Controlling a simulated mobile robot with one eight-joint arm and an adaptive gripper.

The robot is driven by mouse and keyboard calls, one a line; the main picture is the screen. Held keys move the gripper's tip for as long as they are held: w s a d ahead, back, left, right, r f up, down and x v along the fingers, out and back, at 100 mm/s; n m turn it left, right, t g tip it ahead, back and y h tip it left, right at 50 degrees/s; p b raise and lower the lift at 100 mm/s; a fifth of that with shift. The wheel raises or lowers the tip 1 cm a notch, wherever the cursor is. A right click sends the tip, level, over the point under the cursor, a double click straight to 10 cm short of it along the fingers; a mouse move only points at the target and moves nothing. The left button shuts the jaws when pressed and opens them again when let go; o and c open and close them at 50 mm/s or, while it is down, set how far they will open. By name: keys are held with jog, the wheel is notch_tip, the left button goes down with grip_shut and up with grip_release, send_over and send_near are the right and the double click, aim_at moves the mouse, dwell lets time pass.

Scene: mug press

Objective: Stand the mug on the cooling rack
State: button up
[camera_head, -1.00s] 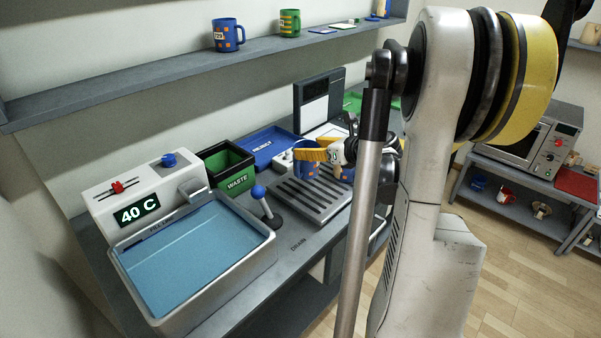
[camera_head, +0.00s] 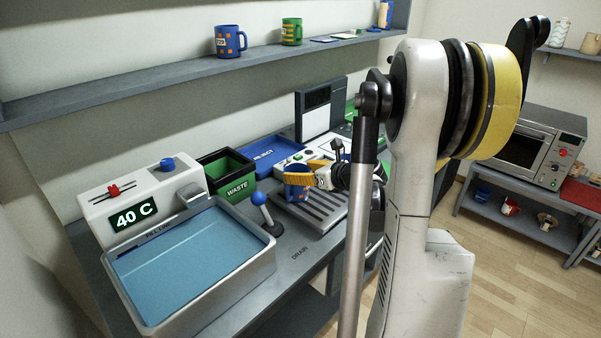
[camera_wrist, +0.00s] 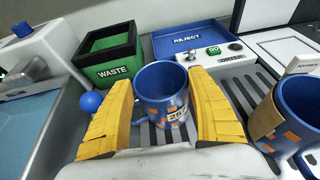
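A blue mug with orange squares and a white label (camera_wrist: 163,90) is upright between the yellow fingers of my gripper (camera_wrist: 162,98). Both fingers lie against its sides near the rim, so the gripper looks shut on it. In the head view this mug (camera_head: 297,191) shows below the gripper (camera_head: 306,169), over a grey slatted rack (camera_head: 322,207). I cannot tell whether its base touches the slats. A second blue mug with orange squares (camera_wrist: 296,112) stands to the right in the wrist view, with a tan patch on its side. No separate cooling rack is identifiable.
A green WASTE bin (camera_head: 240,186) and blue REJECT tray (camera_head: 259,152) lie behind. A blue-knobbed lever (camera_head: 259,199) stands left of the rack, beside a water bath (camera_head: 190,262) reading 40 C. The shelf (camera_head: 180,74) above holds more mugs. An oven (camera_head: 530,147) is at right.

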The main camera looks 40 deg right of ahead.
jog(key=shift+o, duration=0.8)
jog(key=shift+r, duration=0.1)
